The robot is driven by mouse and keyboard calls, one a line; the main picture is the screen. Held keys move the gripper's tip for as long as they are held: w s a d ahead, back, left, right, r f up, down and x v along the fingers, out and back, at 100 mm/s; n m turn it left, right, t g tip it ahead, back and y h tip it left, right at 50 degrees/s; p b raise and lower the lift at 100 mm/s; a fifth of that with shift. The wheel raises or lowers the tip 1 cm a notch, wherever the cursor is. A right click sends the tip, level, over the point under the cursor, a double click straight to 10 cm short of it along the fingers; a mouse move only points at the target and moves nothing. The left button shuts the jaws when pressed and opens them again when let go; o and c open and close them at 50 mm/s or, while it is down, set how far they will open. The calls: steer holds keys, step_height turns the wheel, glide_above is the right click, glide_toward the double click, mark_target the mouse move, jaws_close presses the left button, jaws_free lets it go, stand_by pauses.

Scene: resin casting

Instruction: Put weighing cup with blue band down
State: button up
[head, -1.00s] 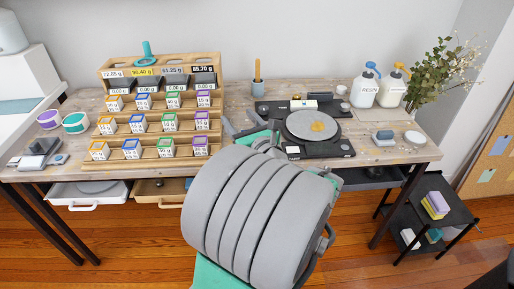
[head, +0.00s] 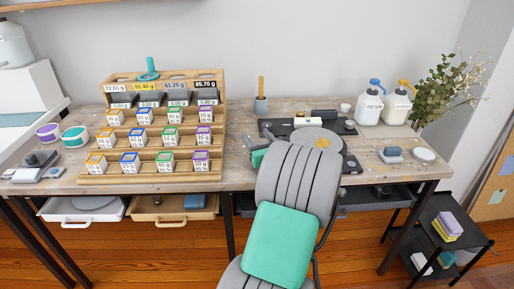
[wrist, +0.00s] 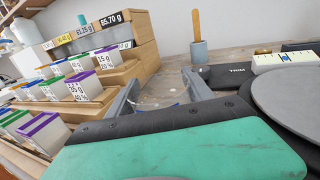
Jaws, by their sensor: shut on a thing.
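My gripper (wrist: 160,84) is low over the wooden bench, to the right of the stepped rack, in the wrist view. Its two grey fingers are closed on a pale, see-through item with a thin blue line, which looks like the weighing cup with blue band (wrist: 158,97). Most of the cup is hidden behind my gripper's dark and teal body. I cannot tell whether its base touches the bench.
The stepped rack (head: 104,140) holds several square containers with coloured rims and weight labels. A grey pot (head: 261,105) with a wooden handle stands behind. A dark unit with a round grey plate (head: 305,137) is on the right. Bare bench lies between rack and unit.

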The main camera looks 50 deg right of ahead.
step_height(320, 180, down, 2)
steer(key=shift+f, duration=0.2)
steer(key=shift+s, duration=0.1)
steer(key=shift+f+b, duration=0.15)
steer(key=shift+b, duration=0.15)
steer(key=o, duration=1.3)
steer(key=shift+o, duration=0.2)
steer(key=shift+s+a, duration=0.15)
steer(key=shift+s, duration=0.15)
steer(key=p+v, duration=0.1)
steer(key=v, duration=1)
steer(key=shift+s+a, duration=0.15)
steer(key=shift+a, duration=0.05)
